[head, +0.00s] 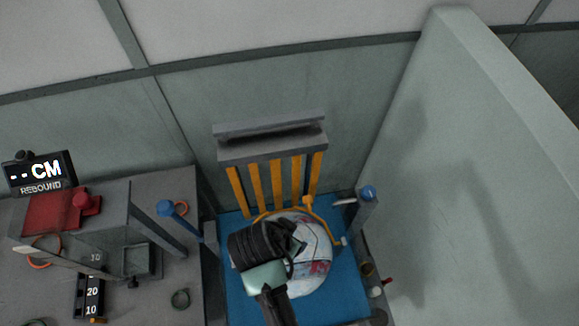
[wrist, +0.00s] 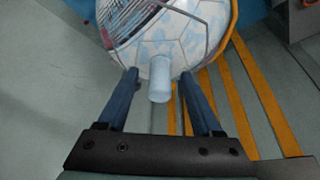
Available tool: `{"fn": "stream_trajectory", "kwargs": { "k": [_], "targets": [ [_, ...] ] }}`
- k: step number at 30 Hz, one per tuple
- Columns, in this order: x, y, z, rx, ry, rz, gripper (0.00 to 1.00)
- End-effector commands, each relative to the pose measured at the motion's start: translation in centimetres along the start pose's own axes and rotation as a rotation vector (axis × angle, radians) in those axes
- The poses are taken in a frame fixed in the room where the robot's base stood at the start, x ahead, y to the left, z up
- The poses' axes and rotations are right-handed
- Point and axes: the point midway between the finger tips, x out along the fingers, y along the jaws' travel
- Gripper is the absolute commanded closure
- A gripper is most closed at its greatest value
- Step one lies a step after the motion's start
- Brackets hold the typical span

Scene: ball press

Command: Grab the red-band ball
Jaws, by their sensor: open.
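A large white ball (head: 316,258) with dark seam lines, pale blue patches and some red marks rests on the blue pad (head: 232,297). In the wrist view the ball (wrist: 185,42) fills the top middle, with a red and dark patch at its upper left. A full red band cannot be made out. My gripper (wrist: 158,77) is open, its two blue fingers pointing at the ball's near side. A pale blue peg (wrist: 160,82) shows between the fingers, in front of the ball. In the head view my arm and wrist hide the ball's left part.
An upright yellow-slatted rack (head: 275,182) with a grey top bar stands behind the ball. Blue-capped posts (head: 367,193) flank the pad. At left, a grey bench (head: 110,225) holds a red block and a "REBOUND" display (head: 40,174). A pale wall panel (head: 480,170) stands at right.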

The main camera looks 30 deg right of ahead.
Motion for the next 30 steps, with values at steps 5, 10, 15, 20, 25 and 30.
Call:
{"fn": "stream_trajectory", "kwargs": {
  "k": [5, 10, 15, 20, 25, 30],
  "targets": [
    [0.15, 0.01, 0.0, 0.001, 0.0, 0.0, 0.33],
    [0.12, 0.0, -0.01, 0.001, 0.0, 0.0, 0.53],
    [0.1, -0.01, 0.0, 0.0, 0.0, 0.0, 0.84],
    [0.09, -0.02, -0.01, 0.001, 0.0, 0.0, 1.0],
    [0.07, -0.04, -0.01, 0.001, 0.0, -0.001, 1.0],
    [0.06, -0.06, -0.01, 0.001, 0.0, -0.002, 1.0]
  ]
}}
